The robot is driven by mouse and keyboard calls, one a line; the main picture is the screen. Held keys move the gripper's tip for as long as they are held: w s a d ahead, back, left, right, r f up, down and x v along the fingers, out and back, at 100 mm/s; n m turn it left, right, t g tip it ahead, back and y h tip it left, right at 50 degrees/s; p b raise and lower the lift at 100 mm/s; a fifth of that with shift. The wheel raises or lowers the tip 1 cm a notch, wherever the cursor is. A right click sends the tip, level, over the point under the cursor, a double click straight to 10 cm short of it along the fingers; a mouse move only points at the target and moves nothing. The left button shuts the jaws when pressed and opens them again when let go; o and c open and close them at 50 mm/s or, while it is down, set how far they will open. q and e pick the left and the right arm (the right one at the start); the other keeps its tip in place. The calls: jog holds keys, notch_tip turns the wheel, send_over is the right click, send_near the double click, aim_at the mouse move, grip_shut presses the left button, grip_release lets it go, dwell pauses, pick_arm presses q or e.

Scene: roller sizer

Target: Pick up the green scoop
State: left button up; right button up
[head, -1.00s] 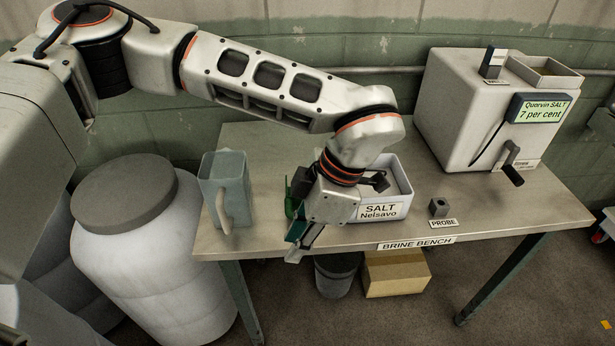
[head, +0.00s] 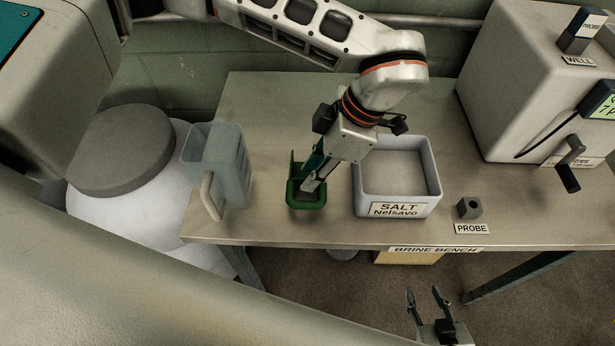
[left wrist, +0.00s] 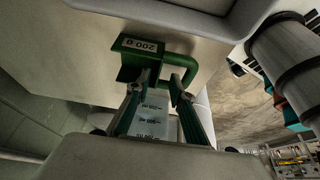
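The green scoop (head: 305,201) stands on the bench between a grey jug and the salt tray. My left gripper (head: 311,187) points down at it, with the fingertips at the scoop in the head view. In the left wrist view the scoop (left wrist: 128,66) carries a number label, and its green handle lies just beyond the fingertips of my left gripper (left wrist: 162,80). These fingers are apart, with a clear gap between them. I cannot tell whether they touch the handle. My right gripper (head: 424,290) is open and empty, low in front of the bench.
The salt tray (head: 362,204) stands close to the right of the scoop. The jug (head: 232,165) is to its left, near the bench's left edge. A small probe block (head: 469,208) and a large grey box machine (head: 520,90) are further right. The bench (head: 265,100) is bare behind the scoop.

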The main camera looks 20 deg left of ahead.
pick_arm(q)
jog(key=shift+x, duration=1.85)
jog(key=shift+w, duration=0.2)
grip_shut()
jog(key=shift+r, duration=0.1)
notch_tip(320, 180, up, 20)
jog(key=p, duration=0.1)
